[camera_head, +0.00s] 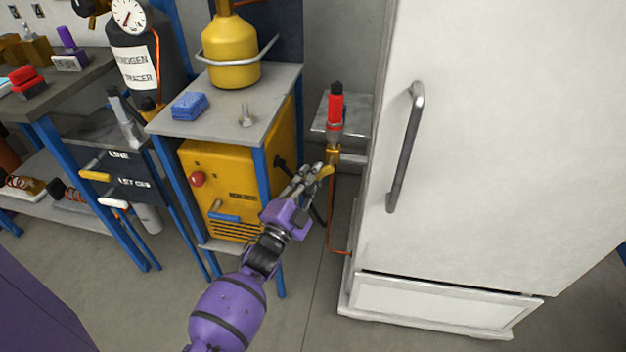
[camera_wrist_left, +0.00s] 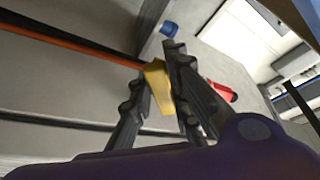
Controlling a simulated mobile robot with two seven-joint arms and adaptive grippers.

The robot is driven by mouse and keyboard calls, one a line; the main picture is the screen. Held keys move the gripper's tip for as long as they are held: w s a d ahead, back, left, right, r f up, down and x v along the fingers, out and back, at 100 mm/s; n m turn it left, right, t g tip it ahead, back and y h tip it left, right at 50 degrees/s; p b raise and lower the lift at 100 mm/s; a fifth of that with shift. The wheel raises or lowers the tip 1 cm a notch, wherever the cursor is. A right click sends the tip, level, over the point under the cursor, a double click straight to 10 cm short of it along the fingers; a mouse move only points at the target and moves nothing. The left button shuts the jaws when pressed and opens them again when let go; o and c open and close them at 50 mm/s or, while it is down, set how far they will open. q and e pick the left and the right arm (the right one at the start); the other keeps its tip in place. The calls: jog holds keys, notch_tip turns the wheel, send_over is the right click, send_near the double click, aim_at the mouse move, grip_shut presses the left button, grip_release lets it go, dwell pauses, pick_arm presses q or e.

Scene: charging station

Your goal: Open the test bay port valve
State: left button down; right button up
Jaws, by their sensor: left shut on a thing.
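The test bay port valve shows as a brass fitting with a yellow lever (camera_head: 327,171) on a copper pipe beside the large white cabinet. My left gripper (camera_head: 318,172) reaches it from the lower left. In the left wrist view the yellow lever (camera_wrist_left: 158,86) sits between the two fingers of the left gripper (camera_wrist_left: 160,75), which are shut on it. The fingers hide part of the valve body. A red cylinder with a black top (camera_head: 336,106) stands upright above the valve. My right gripper is not in view.
The white cabinet (camera_head: 480,150) with its grey handle (camera_head: 405,146) stands close on the right. A yellow machine (camera_head: 240,185) under a grey-topped stand (camera_head: 225,118) is close on the left. A copper pipe (camera_head: 331,215) runs down below the valve. Bare floor lies in front.

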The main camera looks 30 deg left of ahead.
pick_arm(q)
jog(key=n, duration=0.1)
jog(key=f+n+b, duration=0.1)
jog(key=shift+d+f+n+y, duration=0.1)
jog(key=shift+d+n+y, duration=0.2)
jog(key=shift+d+y, duration=0.1)
jog(key=shift+w+d+f+n+t+y+b, duration=0.15)
jog(key=shift+d+n+y+b, duration=0.3)
jog(key=shift+n+y, duration=0.95)
jog(key=shift+w+d+f+n+t+y+b, duration=0.1)
jog(key=shift+w+d+f+n+y+b, duration=0.35)
jog(key=shift+n, duration=1.9)
jog(key=shift+s+d+r+n+t+y+b, duration=0.15)
jog(key=shift+d+n+y, duration=0.75)
jog(key=shift+n, duration=0.95)
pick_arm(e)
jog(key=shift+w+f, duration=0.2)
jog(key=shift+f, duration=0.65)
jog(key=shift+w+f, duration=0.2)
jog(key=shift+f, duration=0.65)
pick_arm(q)
jog(key=shift+w, duration=0.1)
jog(key=c, duration=1.6)
grip_release()
jog(key=shift+c, duration=0.2)
jog(key=shift+r, duration=0.1)
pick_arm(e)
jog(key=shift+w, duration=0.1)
pick_arm(q)
jog(key=shift+a, duration=0.1)
